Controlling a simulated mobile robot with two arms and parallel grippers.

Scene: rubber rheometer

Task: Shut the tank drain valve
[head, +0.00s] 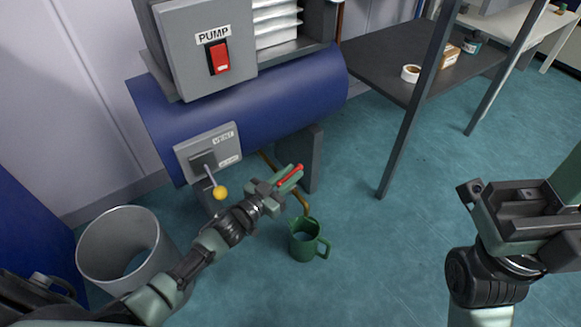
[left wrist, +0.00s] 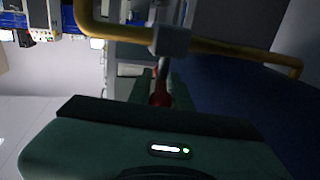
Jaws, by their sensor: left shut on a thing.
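The red drain valve handle (head: 291,174) shows at my left gripper (head: 286,182), below the blue tank (head: 300,98) in the head view. My left gripper is shut on this handle. In the left wrist view the red handle (left wrist: 161,92) runs from between the fingers up to a grey valve body (left wrist: 171,40) on a brass pipe (left wrist: 228,48). In the head view the pipe's lower end (head: 302,203) comes down just above a green mug (head: 305,243). The gripper hides most of the valve. My right gripper (head: 528,205) is at the right, away from the tank.
A vent lever with a yellow knob (head: 220,193) sticks out left of my left gripper. A pump box with a red switch (head: 219,57) sits above the tank. A grey bin (head: 118,245) stands at lower left. A dark table (head: 385,52) is behind right.

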